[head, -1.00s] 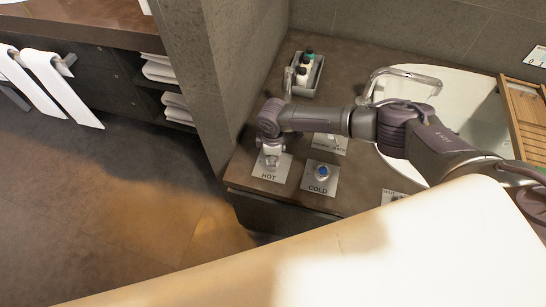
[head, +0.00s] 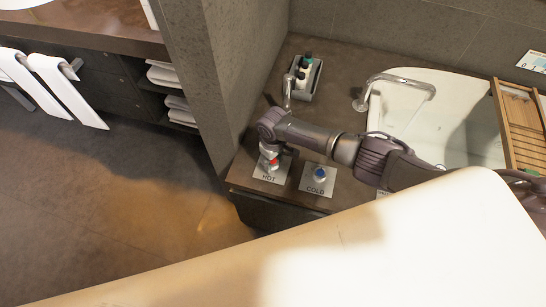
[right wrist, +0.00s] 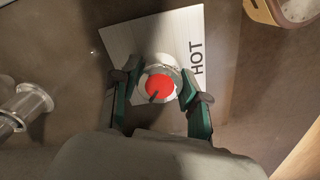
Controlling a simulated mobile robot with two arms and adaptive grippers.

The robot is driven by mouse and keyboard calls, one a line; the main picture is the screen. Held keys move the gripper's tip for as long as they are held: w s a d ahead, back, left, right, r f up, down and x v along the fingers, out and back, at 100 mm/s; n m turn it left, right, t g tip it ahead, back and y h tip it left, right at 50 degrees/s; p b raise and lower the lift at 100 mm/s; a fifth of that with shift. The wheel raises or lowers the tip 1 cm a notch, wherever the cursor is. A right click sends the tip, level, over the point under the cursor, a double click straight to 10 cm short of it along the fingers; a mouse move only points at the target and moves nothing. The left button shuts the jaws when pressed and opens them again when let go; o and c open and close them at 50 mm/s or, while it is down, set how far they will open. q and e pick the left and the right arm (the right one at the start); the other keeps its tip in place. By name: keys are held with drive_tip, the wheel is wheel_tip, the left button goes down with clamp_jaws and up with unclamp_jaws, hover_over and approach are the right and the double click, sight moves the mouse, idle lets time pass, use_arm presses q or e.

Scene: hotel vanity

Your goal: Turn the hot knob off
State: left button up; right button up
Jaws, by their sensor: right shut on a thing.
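The hot knob (head: 271,163) has a red top and a metal rim and sits on a pale plate (head: 266,175) marked HOT. In the right wrist view the knob (right wrist: 160,86) shows its red cap with a dark pointer mark towards its lower left. My right gripper (head: 270,155) reaches down over the knob from above. In the right wrist view its two green fingers (right wrist: 159,92) are on either side of the knob, shut on its rim. The knob's sides are partly hidden by the fingers. My left gripper is not in view.
The cold knob (head: 320,174), with a blue top, stands just right on its own plate. A chrome faucet (head: 400,80) arches over the white basin (head: 450,105). A tray of bottles (head: 304,78) stands behind. A wooden rack (head: 518,125) lies at right.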

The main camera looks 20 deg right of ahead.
drive_tip(key=m+p, duration=0.2)
drive_tip(key=m, duration=0.2)
drive_tip(key=shift+a+r+m, duration=0.1)
drive_tip(key=shift+m, duration=0.2)
drive_tip(key=shift+m+p, duration=0.85)
drive_tip(key=shift+m, duration=1.75)
drive_tip(key=shift+w, duration=0.1)
drive_tip(key=o, duration=1.1)
drive_tip(key=shift+o, duration=0.2)
wheel_tip(320, 180, up, 12)
